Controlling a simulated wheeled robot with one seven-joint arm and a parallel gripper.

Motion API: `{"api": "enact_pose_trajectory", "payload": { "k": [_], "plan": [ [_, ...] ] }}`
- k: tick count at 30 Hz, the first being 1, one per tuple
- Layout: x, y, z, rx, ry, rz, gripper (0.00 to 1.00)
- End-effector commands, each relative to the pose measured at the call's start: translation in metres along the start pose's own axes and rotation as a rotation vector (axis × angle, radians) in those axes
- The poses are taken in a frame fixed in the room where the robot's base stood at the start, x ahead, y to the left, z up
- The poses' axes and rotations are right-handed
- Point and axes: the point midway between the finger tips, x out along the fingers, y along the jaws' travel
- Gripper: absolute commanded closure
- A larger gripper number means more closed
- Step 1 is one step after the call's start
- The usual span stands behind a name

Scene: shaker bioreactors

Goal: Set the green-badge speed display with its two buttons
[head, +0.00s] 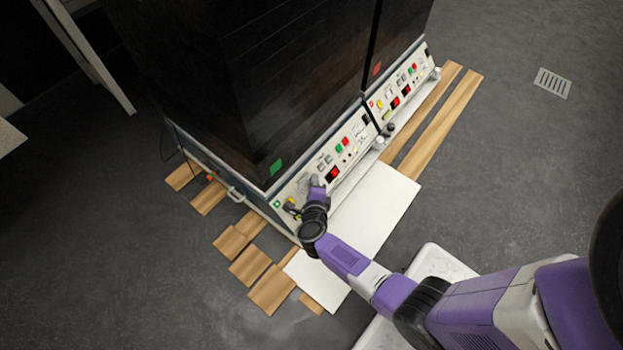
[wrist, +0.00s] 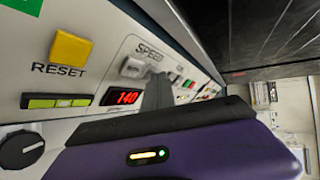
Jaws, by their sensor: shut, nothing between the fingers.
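The panel with the green badge (head: 277,204) runs along the lower front of the dark cabinet; a green marker also shows in the wrist view (wrist: 25,5). Its red speed display (wrist: 124,97) reads 140 in the wrist view. Above it, under the word SPEED, is one pale button (wrist: 137,67). A second speed button is not clearly visible, perhaps behind my fingers. My gripper (head: 315,181) is shut and empty, at the panel's left part. In the wrist view its grey fingers (wrist: 158,90) stand just right of the display, close to the panel; contact cannot be told.
A yellow RESET button (wrist: 71,47), a small green-lit strip (wrist: 57,103) and a black knob (wrist: 20,150) lie left of the display. A similar panel with a red badge (head: 371,103) continues to the right. A white board (head: 375,205) and wooden slats (head: 432,125) lie in front.

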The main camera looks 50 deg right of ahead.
Motion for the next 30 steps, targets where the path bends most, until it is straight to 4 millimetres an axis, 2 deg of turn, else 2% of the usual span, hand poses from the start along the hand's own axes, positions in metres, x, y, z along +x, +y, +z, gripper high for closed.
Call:
{"api": "enact_pose_trajectory", "payload": {
  "k": [30],
  "plan": [
    [-0.013,-0.009,-0.009,0.001,0.0,0.001,1.0]
  ]
}}
